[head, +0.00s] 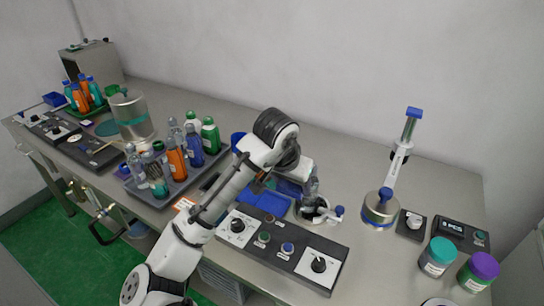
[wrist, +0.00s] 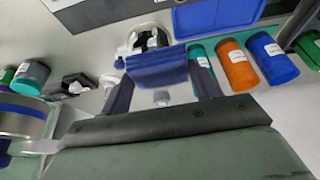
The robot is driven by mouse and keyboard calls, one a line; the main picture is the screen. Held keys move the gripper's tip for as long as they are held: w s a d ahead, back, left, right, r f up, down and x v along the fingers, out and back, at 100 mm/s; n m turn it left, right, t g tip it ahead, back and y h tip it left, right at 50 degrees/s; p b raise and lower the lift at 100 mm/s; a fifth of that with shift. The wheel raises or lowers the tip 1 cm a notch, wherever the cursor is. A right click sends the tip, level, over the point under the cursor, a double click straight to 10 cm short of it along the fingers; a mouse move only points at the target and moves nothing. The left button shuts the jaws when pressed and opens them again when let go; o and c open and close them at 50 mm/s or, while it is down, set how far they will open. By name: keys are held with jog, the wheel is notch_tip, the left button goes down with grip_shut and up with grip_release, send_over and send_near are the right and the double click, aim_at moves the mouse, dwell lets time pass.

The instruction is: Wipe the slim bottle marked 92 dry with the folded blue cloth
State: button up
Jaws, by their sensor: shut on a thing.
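My gripper (wrist: 160,92) is shut on a folded blue cloth (wrist: 157,68), which sits between its two dark fingers in the wrist view. In the head view the gripper (head: 303,188) is low over the bench, beside a round holder (head: 311,215). The same pale-rimmed holder shows just beyond the cloth in the wrist view (wrist: 134,40). A slim greyish shape rises at the holder in the head view, partly hidden by my gripper; I cannot tell whether it is the bottle marked 92. No label reading 92 is legible. I cannot tell whether the cloth touches a bottle.
A control panel (head: 283,249) with knobs lies in front of the holder, and a flat blue tray (head: 262,198) lies to its left. A grey tray (head: 181,188) holds several bottles farther left. Bench behind is clear.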

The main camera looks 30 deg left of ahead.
aim_at(300, 190)
jog(key=shift+s+d+f, duration=0.15)
jog(key=shift+s+d, duration=0.15)
jog(key=shift+d, duration=0.35)
jog(key=shift+d+f, duration=0.1)
jog(key=shift+f, duration=0.1)
jog(key=shift+w+f+b, duration=0.75)
jog(key=shift+w+f, duration=0.15)
jog(key=shift+f, duration=0.15)
jog(key=shift+w+f+b, duration=0.7)
jog(key=shift+w+f, duration=0.15)
jog(key=shift+f, duration=0.2)
jog(key=shift+w, duration=0.1)
jog(key=shift+w, duration=0.6)
jog(key=shift+f, duration=0.15)
jog(key=shift+f+b, duration=1.45)
jog(key=shift+f, duration=0.85)
jog(key=shift+r, duration=0.1)
